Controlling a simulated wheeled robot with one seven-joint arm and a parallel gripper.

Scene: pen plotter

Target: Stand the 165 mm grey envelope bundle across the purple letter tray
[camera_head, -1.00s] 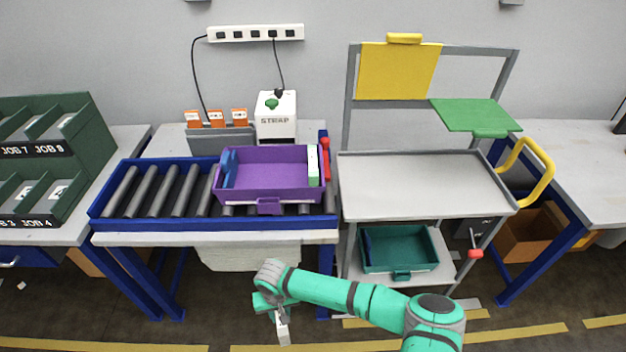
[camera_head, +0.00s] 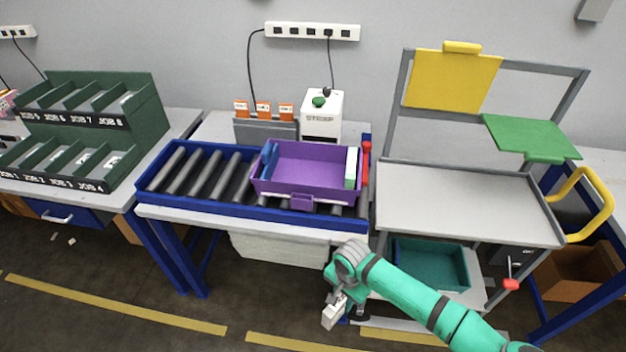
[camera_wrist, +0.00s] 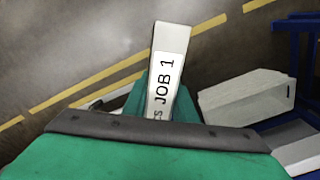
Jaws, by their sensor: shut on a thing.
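The purple letter tray (camera_head: 318,190) sits on the roller conveyor in the head view. A blue item stands inside at its left end (camera_head: 269,160), and a white-and-green one (camera_head: 351,167) at its right end. Its middle is empty. My gripper (camera_head: 341,296) hangs low in front of the conveyor bench, right of its middle and well below the tray. It is shut on a pale grey envelope bundle (camera_head: 331,316). In the wrist view the bundle (camera_wrist: 172,45) juts out from the jaws with a label reading JOB 1. The jaws' grip on it is partly hidden.
The blue-framed conveyor (camera_head: 190,175) has bare rollers left of the tray. A strap machine (camera_head: 321,118) stands behind it, and a red post (camera_head: 366,165) at its right end. A grey cart (camera_head: 465,205) stands to the right, a green job rack (camera_head: 90,130) to the left.

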